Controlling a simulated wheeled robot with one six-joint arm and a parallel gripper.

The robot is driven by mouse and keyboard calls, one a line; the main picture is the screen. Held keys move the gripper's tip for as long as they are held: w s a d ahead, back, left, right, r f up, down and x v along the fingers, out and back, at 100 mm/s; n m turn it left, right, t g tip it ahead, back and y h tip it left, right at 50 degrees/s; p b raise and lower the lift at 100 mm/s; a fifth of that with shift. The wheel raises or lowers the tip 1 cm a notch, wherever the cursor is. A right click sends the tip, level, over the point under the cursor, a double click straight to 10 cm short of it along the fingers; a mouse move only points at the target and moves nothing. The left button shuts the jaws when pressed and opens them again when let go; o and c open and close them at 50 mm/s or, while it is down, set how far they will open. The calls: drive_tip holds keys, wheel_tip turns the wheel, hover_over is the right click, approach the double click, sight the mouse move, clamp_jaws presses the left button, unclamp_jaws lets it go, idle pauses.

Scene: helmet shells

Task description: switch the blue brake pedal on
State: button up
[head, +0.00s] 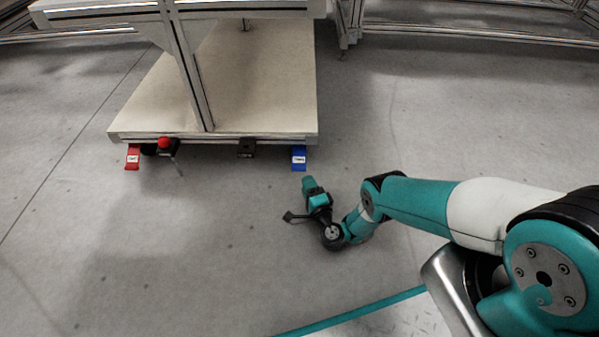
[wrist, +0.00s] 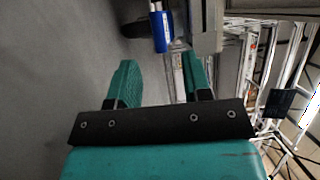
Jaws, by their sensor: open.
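The blue brake pedal (head: 299,159) sticks out at the right end of the front edge of a low wheeled cart (head: 230,138). It carries a small white label. In the wrist view the blue pedal (wrist: 161,31) shows near the top, beyond the fingertips and roughly between their lines. My gripper (head: 310,186) is low over the floor, just in front of the pedal and apart from it. In the wrist view my gripper (wrist: 158,68) has its two teal fingers spread, with nothing between them.
A red pedal (head: 132,157) is at the cart's left end, beside a red knob (head: 163,143) on a black part. The floor (head: 220,240) in front is clear.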

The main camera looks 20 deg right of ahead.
sight(298, 165)
drive_tip(key=w+b, duration=0.6)
drive_tip(key=shift+w+a+f+b, duration=0.1)
drive_tip(key=shift+a+b, duration=0.15)
drive_tip(key=shift+b, duration=0.1)
drive_tip(key=w+b, duration=0.1)
drive_tip(key=b, duration=0.1)
drive_tip(key=shift+w+b, duration=0.2)
drive_tip(key=shift+b, duration=0.2)
drive_tip(key=w+b, duration=0.1)
drive_tip(key=b, duration=0.1)
drive_tip(key=shift+a+r+b, duration=0.1)
drive_tip(key=shift+r+b, duration=0.1)
drive_tip(key=shift+b, duration=0.2)
drive_tip(key=shift+w+r+b, duration=0.2)
drive_tip(key=shift+b, duration=0.15)
drive_tip(key=shift+c, duration=0.2)
